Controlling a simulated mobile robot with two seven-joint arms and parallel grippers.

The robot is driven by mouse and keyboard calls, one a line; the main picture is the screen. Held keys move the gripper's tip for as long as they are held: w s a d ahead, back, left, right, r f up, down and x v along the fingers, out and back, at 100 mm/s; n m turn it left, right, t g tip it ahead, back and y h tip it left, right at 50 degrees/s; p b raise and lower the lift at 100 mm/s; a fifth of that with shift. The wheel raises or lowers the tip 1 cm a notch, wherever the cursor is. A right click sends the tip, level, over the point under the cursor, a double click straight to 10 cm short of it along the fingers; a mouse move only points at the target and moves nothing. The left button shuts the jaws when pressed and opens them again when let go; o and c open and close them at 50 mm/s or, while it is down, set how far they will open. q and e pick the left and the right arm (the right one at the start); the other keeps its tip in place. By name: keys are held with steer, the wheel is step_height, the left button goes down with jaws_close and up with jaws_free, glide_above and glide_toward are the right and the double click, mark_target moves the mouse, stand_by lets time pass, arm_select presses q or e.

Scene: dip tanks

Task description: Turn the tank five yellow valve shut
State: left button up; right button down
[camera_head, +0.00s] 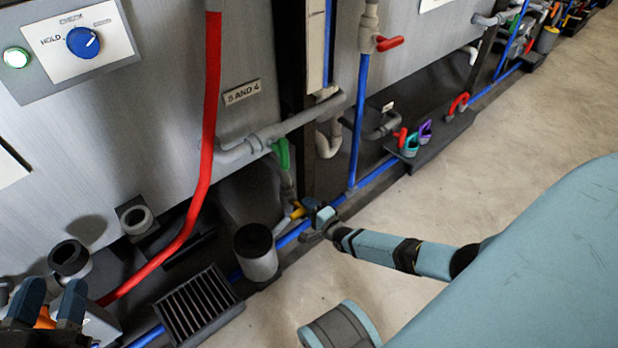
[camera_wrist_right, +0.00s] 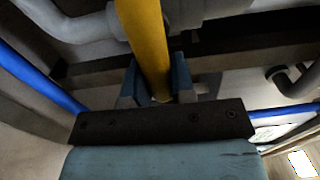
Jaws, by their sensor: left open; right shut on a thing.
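The yellow valve handle (camera_head: 297,213) sits low beside the dark post, below the "5 AND 4" sign (camera_head: 242,92). My right gripper (camera_head: 312,209) reaches it from the right. In the right wrist view the yellow handle (camera_wrist_right: 144,38) runs down between the two fingers of my right gripper (camera_wrist_right: 155,88), which are shut on it. The handle's lower end is at the fingers, and its pivot is out of that view. My left gripper (camera_head: 54,291) is open at the lower left, with something orange showing between or behind its fingers.
A green valve handle (camera_head: 282,152) hangs just above the yellow one. A blue pipe (camera_head: 376,174) runs along the floor edge. A grey cylinder with a black top (camera_head: 256,256) and a black grate (camera_head: 199,300) stand to the left. The concrete floor at right is clear.

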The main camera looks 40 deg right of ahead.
stand_by(0.4)
steer(key=c, duration=1)
jaws_free()
arm_select(q)
steer(key=shift+r, duration=0.1)
arm_select(e)
steer(key=shift+o, duration=0.2)
steer(key=shift+s, duration=0.1)
steer(key=shift+s, duration=0.25)
arm_select(q)
steer(key=s+n+p, duration=0.1)
steer(key=p, duration=0.1)
steer(key=s+d+f+n+g+y+p, duration=0.1)
steer(key=n+p, duration=0.1)
steer(key=shift+d+f+g+p, duration=0.1)
steer(key=shift+d+g+p, duration=0.1)
steer(key=shift+g+p, duration=0.15)
arm_select(e)
steer(key=s+d, duration=0.1)
steer(key=s, duration=1.2)
arm_select(q)
steer(key=shift+r, duration=0.25)
